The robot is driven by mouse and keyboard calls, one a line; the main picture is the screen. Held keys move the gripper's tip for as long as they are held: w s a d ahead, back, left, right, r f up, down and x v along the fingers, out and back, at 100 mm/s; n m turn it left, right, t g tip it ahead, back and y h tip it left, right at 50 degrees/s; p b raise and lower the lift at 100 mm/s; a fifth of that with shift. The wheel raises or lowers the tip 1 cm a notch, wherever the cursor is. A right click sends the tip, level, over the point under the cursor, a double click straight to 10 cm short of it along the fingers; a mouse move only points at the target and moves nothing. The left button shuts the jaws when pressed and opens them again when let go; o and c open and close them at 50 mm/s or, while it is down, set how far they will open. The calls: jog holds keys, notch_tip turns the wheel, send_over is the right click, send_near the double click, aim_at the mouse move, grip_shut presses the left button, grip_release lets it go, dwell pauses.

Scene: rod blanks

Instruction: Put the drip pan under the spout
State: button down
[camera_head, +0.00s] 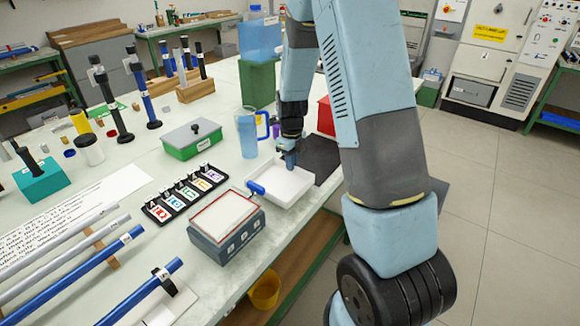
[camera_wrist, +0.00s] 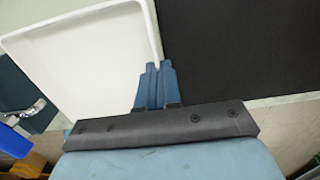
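The white drip pan (camera_head: 280,184) with a blue handle (camera_head: 256,188) lies on the pale bench near its front edge. My gripper (camera_head: 289,163) reaches down to the pan's far edge. In the wrist view the blue fingers (camera_wrist: 156,85) are close together with the white rim of the pan (camera_wrist: 85,60) between them. A blue tank (camera_head: 260,38) stands on a green stand (camera_head: 257,84) behind the pan. I cannot make out its spout; my arm covers part of that area.
A black mat (camera_head: 323,155) lies right of the pan, with a red box (camera_head: 326,117) behind it. A blue jug (camera_head: 246,134) stands behind the pan. A scale-like box (camera_head: 226,228) and a row of labelled cards (camera_head: 183,192) are to its left.

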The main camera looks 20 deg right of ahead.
jog(key=shift+f, duration=0.75)
jog(key=c, duration=1.3)
grip_release()
jog(key=shift+f, duration=0.1)
jog(key=shift+c, duration=0.2)
